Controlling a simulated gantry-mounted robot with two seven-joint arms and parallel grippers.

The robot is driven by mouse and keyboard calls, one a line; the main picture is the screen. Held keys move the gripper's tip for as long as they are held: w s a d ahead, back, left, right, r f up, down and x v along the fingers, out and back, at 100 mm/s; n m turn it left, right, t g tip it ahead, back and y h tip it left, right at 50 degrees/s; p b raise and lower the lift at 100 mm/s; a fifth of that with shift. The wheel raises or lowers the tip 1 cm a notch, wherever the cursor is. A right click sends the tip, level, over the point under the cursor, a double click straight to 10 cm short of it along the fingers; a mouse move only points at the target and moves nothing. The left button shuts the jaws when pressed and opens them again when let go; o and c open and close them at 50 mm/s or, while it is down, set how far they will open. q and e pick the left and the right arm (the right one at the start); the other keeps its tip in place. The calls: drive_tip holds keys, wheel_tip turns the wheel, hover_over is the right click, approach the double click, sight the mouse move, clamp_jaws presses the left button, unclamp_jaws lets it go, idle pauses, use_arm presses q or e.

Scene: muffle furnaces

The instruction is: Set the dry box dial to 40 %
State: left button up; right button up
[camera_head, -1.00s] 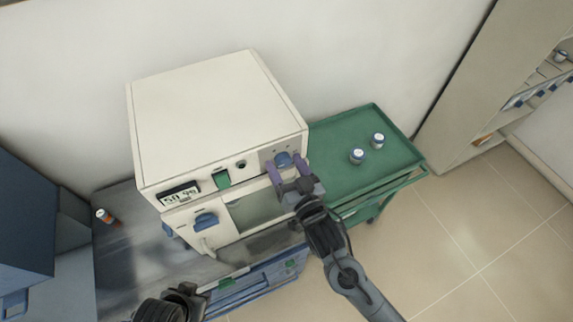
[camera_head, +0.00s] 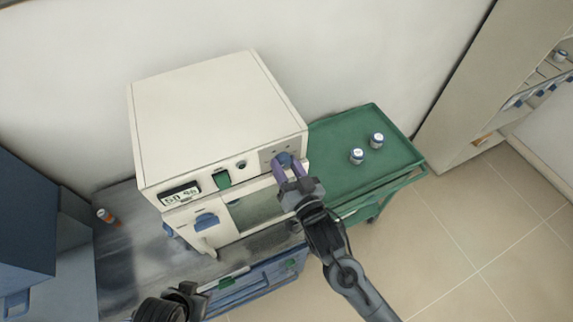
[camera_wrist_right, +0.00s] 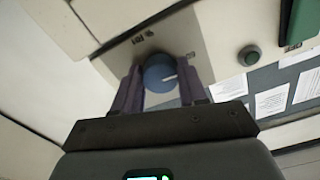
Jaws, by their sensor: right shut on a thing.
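The dry box (camera_head: 205,115) is a cream cabinet on a bench, with a display (camera_head: 180,194) at the front left that appears to read about 50 %. Its blue round dial (camera_head: 284,158) is at the front right. In the right wrist view the dial (camera_wrist_right: 160,73) shows a pale pointer mark and sits between the purple fingers. My right gripper (camera_head: 287,166) is shut on the dial, and its fingers hide part of it. My left gripper (camera_head: 188,290) is dark, low at the bottom edge, away from the box; its fingers are not clear.
A green switch (camera_head: 222,180) and a round button (camera_head: 241,165) lie left of the dial. A green cart (camera_head: 340,140) with two small jars (camera_head: 357,156) stands at the right. An orange-and-white bottle (camera_head: 104,215) stands on the bench (camera_head: 120,265) at the left.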

drive_tip(key=m+p, duration=0.1)
drive_tip(key=m, duration=0.2)
drive_tip(key=shift+r+p, duration=0.15)
drive_tip(key=shift+p, duration=0.25)
drive_tip(key=m+p, duration=0.1)
drive_tip(key=m, duration=0.2)
drive_tip(key=shift+a+m+p, duration=0.1)
drive_tip(key=shift+m+p, duration=0.3)
drive_tip(key=m+p, duration=0.1)
drive_tip(key=m, duration=0.2)
drive_tip(key=shift+m+p, duration=0.4)
drive_tip(key=shift+m, duration=0.1)
drive_tip(key=o, duration=1.1)
drive_tip(key=shift+c, duration=0.2)
drive_tip(key=shift+s, duration=0.1)
